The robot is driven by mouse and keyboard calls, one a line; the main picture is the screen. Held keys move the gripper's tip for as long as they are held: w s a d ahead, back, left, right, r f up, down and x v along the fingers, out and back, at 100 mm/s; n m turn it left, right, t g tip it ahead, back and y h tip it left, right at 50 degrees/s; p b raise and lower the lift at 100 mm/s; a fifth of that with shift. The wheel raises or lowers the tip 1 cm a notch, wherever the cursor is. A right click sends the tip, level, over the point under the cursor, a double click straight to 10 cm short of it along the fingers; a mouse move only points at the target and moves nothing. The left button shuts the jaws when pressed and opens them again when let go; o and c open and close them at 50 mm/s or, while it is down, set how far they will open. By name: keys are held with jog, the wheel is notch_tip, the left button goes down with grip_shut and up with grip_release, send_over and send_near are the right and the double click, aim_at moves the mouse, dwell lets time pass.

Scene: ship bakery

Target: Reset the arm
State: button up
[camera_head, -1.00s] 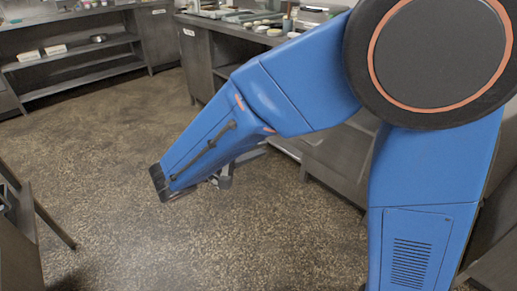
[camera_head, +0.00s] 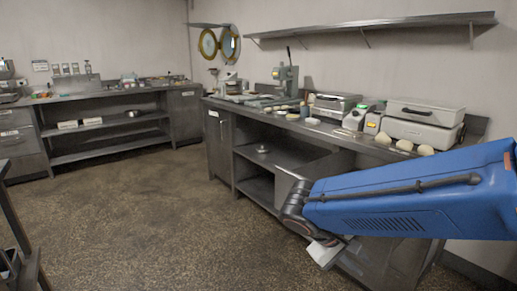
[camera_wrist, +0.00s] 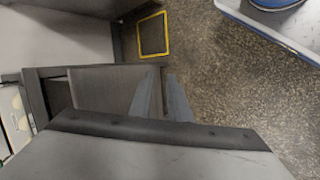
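My gripper (camera_head: 325,252) is at the end of my blue arm, low at the lower right of the head view, in front of the metal counter's lower part. In the wrist view its two grey fingers (camera_wrist: 163,85) point away from the camera, with a narrow dark gap between them. No object shows between the fingers. How far apart the fingertips are is hard to tell.
A long metal counter (camera_head: 228,103) with appliances and pale dough pieces (camera_head: 404,145) runs close behind my arm. A wall shelf (camera_head: 375,27) hangs above. Another counter (camera_head: 97,97) stands at the back left. The speckled floor (camera_head: 150,205) is open in the middle.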

jog(key=s+d+m+t+y, duration=0.3)
jog(key=s+y, duration=0.4)
jog(key=s, duration=0.4)
jog(key=shift+d+r+m+y, duration=0.3)
jog(key=shift+d+m+y, duration=0.1)
jog(key=shift+d+m, duration=0.1)
jog(key=shift+s, duration=0.1)
dwell(0.6)
